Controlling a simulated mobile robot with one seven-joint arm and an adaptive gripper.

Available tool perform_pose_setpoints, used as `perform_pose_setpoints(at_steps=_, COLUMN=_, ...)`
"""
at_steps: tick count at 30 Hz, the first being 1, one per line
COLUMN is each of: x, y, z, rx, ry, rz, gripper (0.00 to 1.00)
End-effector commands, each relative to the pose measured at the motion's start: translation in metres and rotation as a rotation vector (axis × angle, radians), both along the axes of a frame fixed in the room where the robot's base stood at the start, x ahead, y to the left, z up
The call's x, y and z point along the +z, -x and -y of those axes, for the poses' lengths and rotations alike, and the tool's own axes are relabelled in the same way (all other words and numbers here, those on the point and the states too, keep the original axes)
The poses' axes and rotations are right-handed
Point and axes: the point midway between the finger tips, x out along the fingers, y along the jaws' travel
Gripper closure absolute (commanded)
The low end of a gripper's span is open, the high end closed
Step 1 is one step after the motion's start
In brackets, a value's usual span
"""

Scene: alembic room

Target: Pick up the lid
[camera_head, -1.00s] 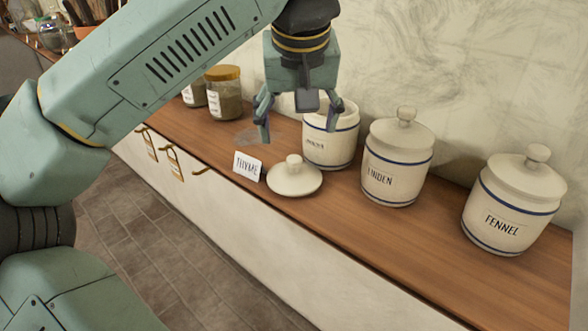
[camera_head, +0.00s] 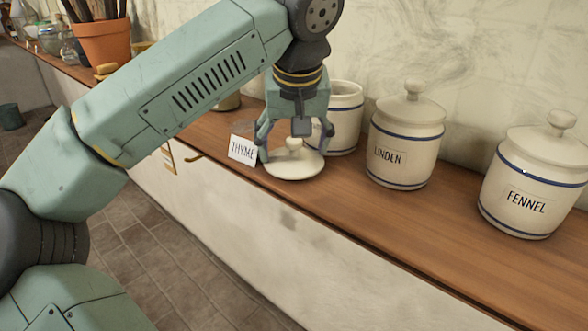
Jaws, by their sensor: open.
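The cream lid (camera_head: 294,166) with a round knob lies flat on the wooden shelf, near its front edge. My gripper (camera_head: 294,150) points down right over the lid, with its fingers apart on either side of the knob. The knob shows between the fingers; I cannot tell whether any finger touches it. The open, lidless jar (camera_head: 346,116) stands just behind the lid, partly hidden by my gripper.
A THYME card (camera_head: 242,149) stands just left of the lid. The lidded LINDEN jar (camera_head: 405,142) and FENNEL jar (camera_head: 533,182) stand to the right. A terracotta pot (camera_head: 103,45) is far left. The wooden shelf (camera_head: 455,220) is clear in front of the jars.

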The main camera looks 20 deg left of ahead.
Motion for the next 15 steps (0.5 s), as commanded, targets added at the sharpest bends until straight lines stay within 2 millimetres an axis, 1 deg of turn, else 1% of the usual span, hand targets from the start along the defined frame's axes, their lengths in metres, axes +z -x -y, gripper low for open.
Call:
perform_pose_setpoints(at_steps=4, x=0.0017, y=0.0000, z=0.0000, rx=0.000, ry=0.000, rz=0.000, gripper=0.28)
perform_pose_setpoints(at_steps=5, x=0.0017, y=0.0001, z=0.0000, rx=0.000, ry=0.000, rz=0.000, gripper=0.29)
perform_pose_setpoints(at_steps=15, x=0.0016, y=0.0001, z=0.0001, rx=0.000, ry=0.001, rz=0.000, gripper=0.52)
